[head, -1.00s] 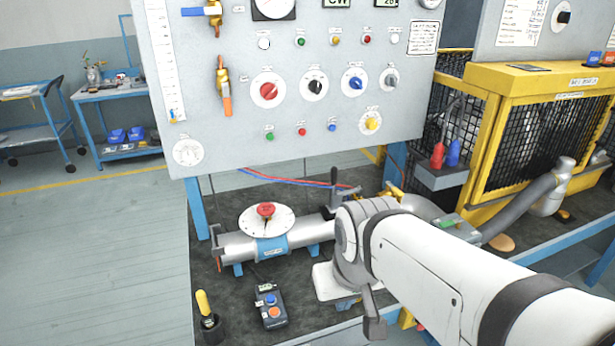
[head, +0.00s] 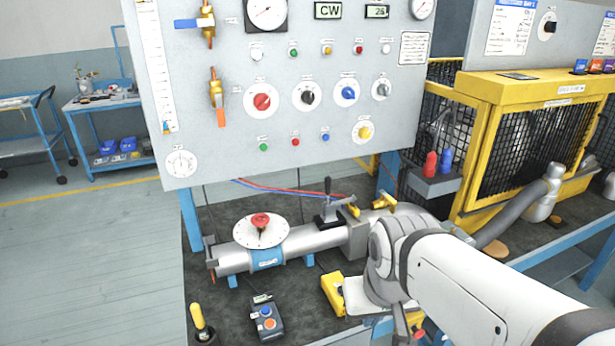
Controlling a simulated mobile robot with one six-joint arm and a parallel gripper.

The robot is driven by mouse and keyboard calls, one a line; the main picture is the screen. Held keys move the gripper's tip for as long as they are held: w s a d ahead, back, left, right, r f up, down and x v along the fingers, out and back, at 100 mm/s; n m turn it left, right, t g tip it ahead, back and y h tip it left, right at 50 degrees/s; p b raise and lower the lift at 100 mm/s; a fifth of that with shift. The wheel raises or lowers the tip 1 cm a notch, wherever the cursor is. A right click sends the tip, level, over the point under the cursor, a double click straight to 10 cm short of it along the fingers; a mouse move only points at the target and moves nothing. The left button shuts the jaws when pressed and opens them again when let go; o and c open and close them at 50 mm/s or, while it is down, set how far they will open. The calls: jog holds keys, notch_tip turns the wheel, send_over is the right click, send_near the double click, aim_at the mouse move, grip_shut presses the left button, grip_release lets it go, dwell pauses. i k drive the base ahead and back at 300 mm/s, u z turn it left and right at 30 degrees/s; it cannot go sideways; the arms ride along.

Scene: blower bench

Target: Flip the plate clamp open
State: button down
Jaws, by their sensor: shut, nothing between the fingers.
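A black-handled lever clamp (head: 327,207) stands at the right part of the grey pipe (head: 313,238), beside a grey block (head: 355,235). I take it to be the plate clamp; its handle points up, and whether it is latched cannot be told. Two yellow handles (head: 384,203) sit just right of it. My gripper (head: 402,333) is low in the head view, in front of and to the right of the clamp, apart from it. Its grey finger part points down and is empty and shut. My arm hides the pipe's right end.
A yellow box (head: 333,293) and a dark button box (head: 267,318) lie in front. An upright yellow-handled tool (head: 200,320) stands front left. The instrument panel (head: 220,150) rises behind.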

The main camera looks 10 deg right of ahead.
aim_at(328, 179)
jog(key=u, duration=0.05)
jog(key=i, duration=0.5)
jog(key=u, duration=1.1)
jog(key=k, duration=1.15)
jog(key=z, duration=1)
jog(key=i, duration=1)
